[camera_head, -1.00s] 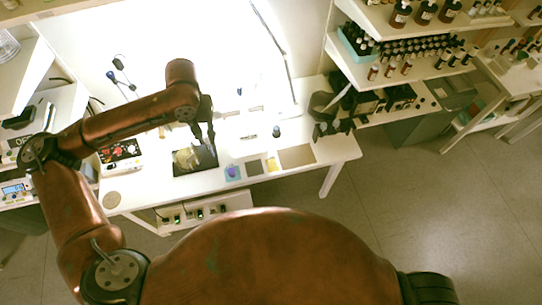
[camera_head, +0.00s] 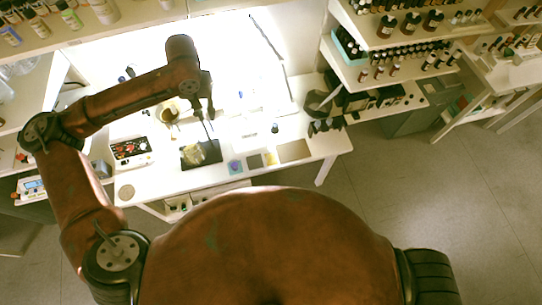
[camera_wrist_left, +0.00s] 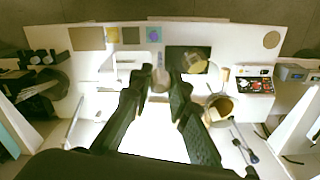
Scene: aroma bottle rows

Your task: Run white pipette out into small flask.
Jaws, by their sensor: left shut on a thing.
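My left gripper (camera_head: 205,112) is over the white table, above and behind the dark mat. My right gripper is not in view.
A blue pad (camera_head: 235,167) and a tan mat (camera_head: 294,152) lie to the right. A small dark bottle (camera_head: 275,128) stands behind them. Bottle shelves are at right.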

